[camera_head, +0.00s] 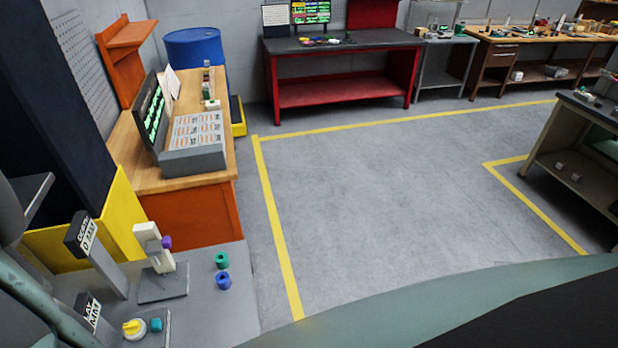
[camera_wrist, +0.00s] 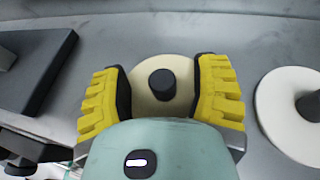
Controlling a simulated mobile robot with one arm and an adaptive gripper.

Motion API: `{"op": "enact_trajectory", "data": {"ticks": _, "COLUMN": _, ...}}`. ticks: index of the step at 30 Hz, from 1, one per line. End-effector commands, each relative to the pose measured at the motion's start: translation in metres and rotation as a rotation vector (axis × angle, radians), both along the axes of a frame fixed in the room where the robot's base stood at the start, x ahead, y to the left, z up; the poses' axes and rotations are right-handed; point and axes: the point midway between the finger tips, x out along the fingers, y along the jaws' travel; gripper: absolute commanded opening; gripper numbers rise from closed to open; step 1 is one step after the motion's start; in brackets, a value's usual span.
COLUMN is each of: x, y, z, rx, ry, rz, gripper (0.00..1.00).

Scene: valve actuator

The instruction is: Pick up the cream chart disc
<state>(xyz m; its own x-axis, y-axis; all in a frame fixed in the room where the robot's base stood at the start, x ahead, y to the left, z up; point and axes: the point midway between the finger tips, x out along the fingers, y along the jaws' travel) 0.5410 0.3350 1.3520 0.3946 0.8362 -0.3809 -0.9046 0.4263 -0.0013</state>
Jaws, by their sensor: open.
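In the wrist view a cream disc (camera_wrist: 148,100) with a dark round knob (camera_wrist: 162,84) at its middle lies between my gripper's fingers. My gripper (camera_wrist: 160,76) is open, with one yellow-padded finger on each side of the disc. The fingers look close to its left and right edges; I cannot tell whether they touch it. The gripper body hides the disc's near edge. A second, paler off-white disc (camera_wrist: 275,108) with a dark knob lies to the right, cut by the picture edge. Neither disc can be made out in the head view.
A dark block (camera_wrist: 38,78) stands left of the gripper in the wrist view. Open floor lies beyond.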

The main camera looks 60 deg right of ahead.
Motion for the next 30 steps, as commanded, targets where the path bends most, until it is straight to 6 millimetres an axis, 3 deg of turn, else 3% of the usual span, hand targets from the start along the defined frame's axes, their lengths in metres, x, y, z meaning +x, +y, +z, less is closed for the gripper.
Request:
{"op": "enact_trajectory", "data": {"ticks": 12, "x": 0.0034, "y": -0.0004, "z": -0.0026, "rx": -0.001, "ry": 0.002, "rz": -0.009, "gripper": 0.62}}
{"op": "enact_trajectory", "data": {"ticks": 30, "x": 0.0025, "y": 0.0004, "z": -0.0024, "rx": -0.001, "ry": 0.002, "rz": -0.006, "gripper": 0.01}}
